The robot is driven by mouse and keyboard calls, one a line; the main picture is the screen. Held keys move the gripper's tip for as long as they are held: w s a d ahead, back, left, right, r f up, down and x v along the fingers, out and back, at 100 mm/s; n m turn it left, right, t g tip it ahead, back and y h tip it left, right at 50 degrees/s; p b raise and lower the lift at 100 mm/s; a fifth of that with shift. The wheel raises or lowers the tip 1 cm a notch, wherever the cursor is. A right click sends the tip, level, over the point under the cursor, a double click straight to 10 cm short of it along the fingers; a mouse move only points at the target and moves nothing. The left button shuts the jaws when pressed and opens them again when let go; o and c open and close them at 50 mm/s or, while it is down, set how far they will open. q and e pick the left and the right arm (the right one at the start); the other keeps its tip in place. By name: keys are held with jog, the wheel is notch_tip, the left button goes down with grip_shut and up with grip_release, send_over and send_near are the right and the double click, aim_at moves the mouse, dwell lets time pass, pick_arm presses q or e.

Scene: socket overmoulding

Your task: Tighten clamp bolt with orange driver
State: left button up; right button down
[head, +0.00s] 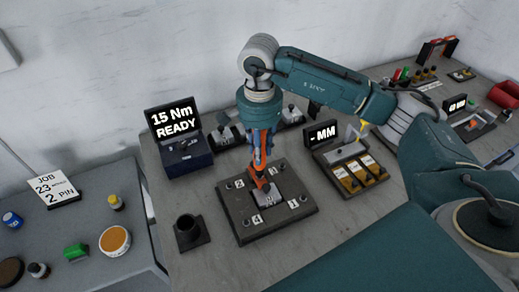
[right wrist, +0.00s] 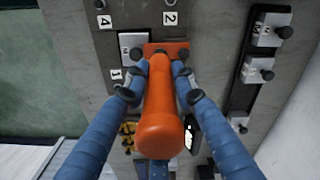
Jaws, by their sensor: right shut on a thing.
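My right gripper (head: 262,160) points down over the dark numbered plate (head: 243,222) on the bench. It is shut on the orange driver (right wrist: 162,118), whose handle stands between the two blue fingers in the right wrist view. In the head view the fingers hide most of the driver (head: 257,158). The driver is roughly upright above the grey block (head: 290,193) in the plate's middle. My left gripper is not in view.
A torque box (head: 185,158) reads "15 Nm READY" behind left. An empty dark cup holder (head: 188,233) stands left of the plate. A tray with yellow slots (head: 352,178) and a "- MM" display (head: 323,134) stand to the right. A side table (head: 135,270) holds tubs.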

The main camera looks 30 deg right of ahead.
jog(key=shift+b, duration=0.55)
dwell(1.0)
jog(key=shift+f+b, duration=0.85)
jog(key=shift+b, duration=0.05)
dwell(1.1)
jog(key=shift+s+a+f+b, duration=0.1)
jog(key=shift+s+f+b, duration=0.05)
jog(key=shift+f+b, duration=0.35)
dwell(1.3)
jog(key=shift+r+p, duration=0.45)
jog(key=shift+r, duration=0.35)
jog(key=shift+w+r+p, duration=0.2)
jog(key=shift+r+p, duration=0.65)
jog(key=shift+r, duration=1)
